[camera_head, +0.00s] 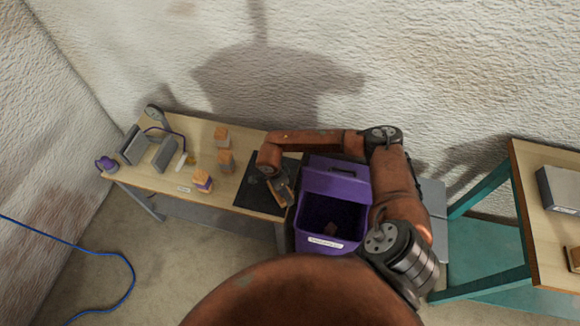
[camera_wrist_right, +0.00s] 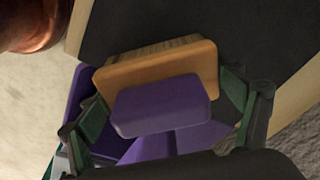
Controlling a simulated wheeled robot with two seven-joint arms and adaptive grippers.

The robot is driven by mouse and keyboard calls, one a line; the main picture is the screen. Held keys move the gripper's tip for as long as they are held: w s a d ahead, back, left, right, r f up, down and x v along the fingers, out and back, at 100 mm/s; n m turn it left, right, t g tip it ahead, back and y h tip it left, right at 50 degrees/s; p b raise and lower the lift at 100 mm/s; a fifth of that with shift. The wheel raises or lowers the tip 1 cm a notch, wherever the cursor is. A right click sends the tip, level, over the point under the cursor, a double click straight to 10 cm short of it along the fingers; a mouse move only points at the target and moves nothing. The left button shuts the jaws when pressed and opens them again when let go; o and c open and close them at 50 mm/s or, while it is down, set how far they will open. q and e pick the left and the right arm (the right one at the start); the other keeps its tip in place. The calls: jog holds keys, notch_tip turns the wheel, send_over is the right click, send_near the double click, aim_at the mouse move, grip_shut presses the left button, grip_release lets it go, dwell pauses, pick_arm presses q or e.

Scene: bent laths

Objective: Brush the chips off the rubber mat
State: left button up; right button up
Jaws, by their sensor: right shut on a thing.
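The black rubber mat (camera_head: 246,196) lies at the right end of the left bench; it also fills much of the wrist view (camera_wrist_right: 240,32). My right gripper (camera_head: 283,191) is over the mat's right part, beside the purple bin. I cannot tell whether the block touches the mat. I can make out no chips on the visible mat; the arm and gripper hide part of it. My left gripper is out of view.
An open purple bin (camera_head: 303,243) with a small brown thing (camera_head: 330,228) inside stands right of the mat. Several wooden blocks (camera_head: 225,160), a grey clamp-like fixture (camera_head: 163,153) and a purple item (camera_head: 106,164) are on the bench (camera_head: 150,180). A teal-legged table (camera_head: 548,207) stands far right.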

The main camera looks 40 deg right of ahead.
notch_tip(320, 180, up, 3)
jog(key=shift+s+d+f+p, duration=0.1)
jog(key=shift+f+p, duration=0.05)
jog(key=shift+p, duration=0.45)
jog(key=shift+r+p, duration=0.95)
jog(key=shift+r, duration=0.5)
jog(key=shift+r+p, duration=0.75)
jog(key=shift+r, duration=0.5)
